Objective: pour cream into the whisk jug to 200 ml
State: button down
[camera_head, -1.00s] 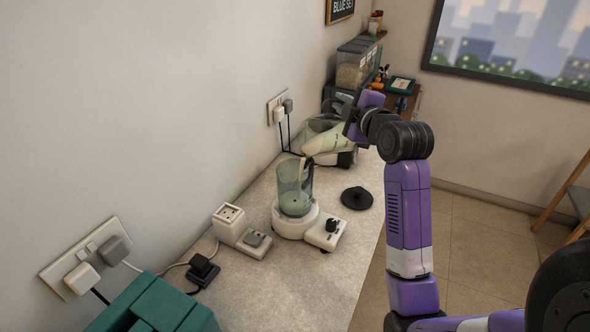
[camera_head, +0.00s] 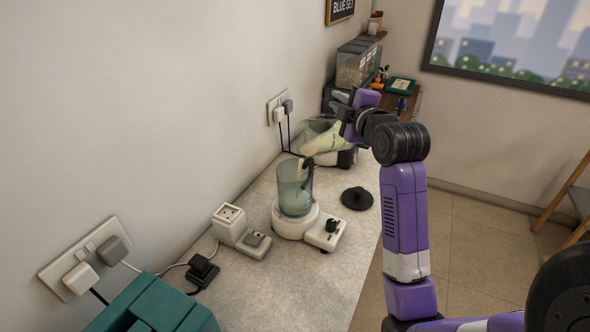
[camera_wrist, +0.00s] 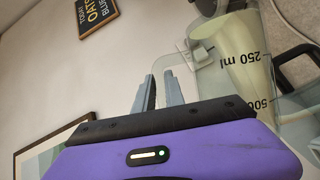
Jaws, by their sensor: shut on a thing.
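The whisk jug (camera_head: 294,190) is clear and greenish and stands upright on a white base (camera_head: 290,226) with a black knob. Pale liquid shows low inside it; its level marks are too small to read. My gripper (camera_head: 350,125) is beyond it, up and to the right, shut on a clear measuring jug (camera_head: 320,142). That jug is tilted with its mouth towards the whisk jug, above and behind its rim. The wrist view shows the measuring jug (camera_wrist: 280,105) with cream (camera_wrist: 240,45) inside and "250 ml" and "500" marks. No stream is visible now.
A black round lid (camera_head: 357,198) lies right of the whisk jug. A white socket block (camera_head: 240,230) and a black plug (camera_head: 203,272) lie at front left, with a teal box (camera_head: 155,305). A pale appliance (camera_head: 345,158) stands behind. The counter's right edge is near the lid.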

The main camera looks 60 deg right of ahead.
jog(key=shift+w+a+r+n, duration=0.2)
jog(key=shift+a+r, duration=0.1)
jog(key=shift+a, duration=0.15)
jog(key=shift+w+a+r+n, duration=0.1)
jog(key=shift+a+r+n, duration=0.15)
jog(key=shift+a, duration=0.2)
dwell(0.5)
jog(key=shift+d, duration=0.1)
